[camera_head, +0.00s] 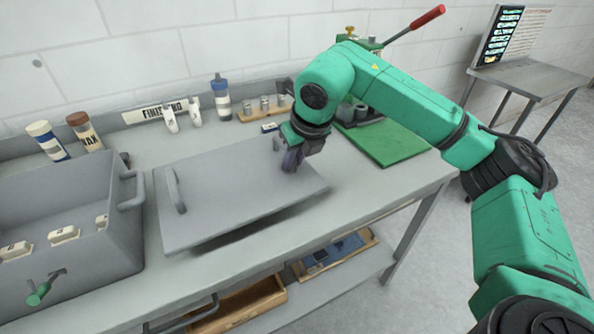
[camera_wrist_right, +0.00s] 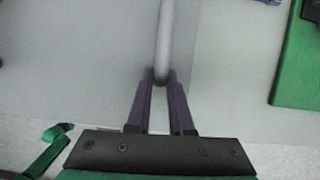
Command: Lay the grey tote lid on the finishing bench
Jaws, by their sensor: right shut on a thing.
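The grey tote lid (camera_head: 225,197) is a flat panel with a handle near each end, over the middle of the finishing bench (camera_head: 395,192). My right gripper (camera_head: 291,163) is shut on the lid's right handle, whose bar shows between the fingers in the right wrist view (camera_wrist_right: 162,78). The lid's left handle (camera_head: 174,188) is free. A dark shadow lies under the lid's front edge. Whether any of its underside touches the bench I cannot tell. My left gripper is not in view.
An open grey tote (camera_head: 118,245) with several labelled white pieces stands close to the lid's left. A green mat (camera_head: 385,143) lies to the right. Bottles (camera_head: 221,98) and a wooden rack of cylinders (camera_head: 265,112) line the back. Bare bench shows in front of the lid.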

